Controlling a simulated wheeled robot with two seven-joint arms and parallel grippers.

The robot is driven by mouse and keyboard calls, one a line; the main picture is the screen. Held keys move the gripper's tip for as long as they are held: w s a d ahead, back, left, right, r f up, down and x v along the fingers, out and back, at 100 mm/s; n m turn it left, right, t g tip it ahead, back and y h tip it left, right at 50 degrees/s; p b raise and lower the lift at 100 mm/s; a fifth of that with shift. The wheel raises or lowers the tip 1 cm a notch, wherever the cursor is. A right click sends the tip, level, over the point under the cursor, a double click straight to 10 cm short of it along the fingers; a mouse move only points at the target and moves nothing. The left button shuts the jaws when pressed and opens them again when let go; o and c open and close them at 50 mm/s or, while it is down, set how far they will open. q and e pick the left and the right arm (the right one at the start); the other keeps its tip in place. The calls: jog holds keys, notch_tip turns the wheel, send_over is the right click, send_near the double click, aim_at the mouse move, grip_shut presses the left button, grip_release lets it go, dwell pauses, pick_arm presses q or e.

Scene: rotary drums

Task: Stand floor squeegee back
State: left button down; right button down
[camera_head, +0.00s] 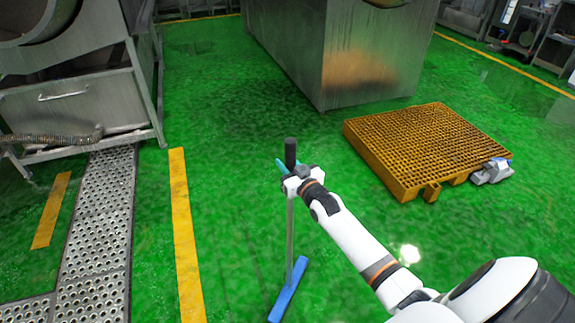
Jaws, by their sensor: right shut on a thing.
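The floor squeegee has a dark grip (290,150) at the top, a thin grey pole (290,235) and a blue head (288,292) at the bottom. It looks close to upright, with the blue head low over or on the green floor; I cannot tell if it touches. My right gripper (284,172) is shut on the pole just below the dark grip. My right arm reaches in from the lower right. My left gripper is not in view.
A yellow-orange grated pallet (425,145) lies on the right, with a grey object (491,171) at its corner. A large steel tank (345,50) stands behind. Steel machinery (75,95) and a perforated drain cover (98,225) are on the left. Green floor around the squeegee is clear.

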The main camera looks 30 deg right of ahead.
jog(key=shift+r, duration=0.2)
jog(key=shift+f, duration=0.15)
jog(key=c, duration=1.1)
grip_release()
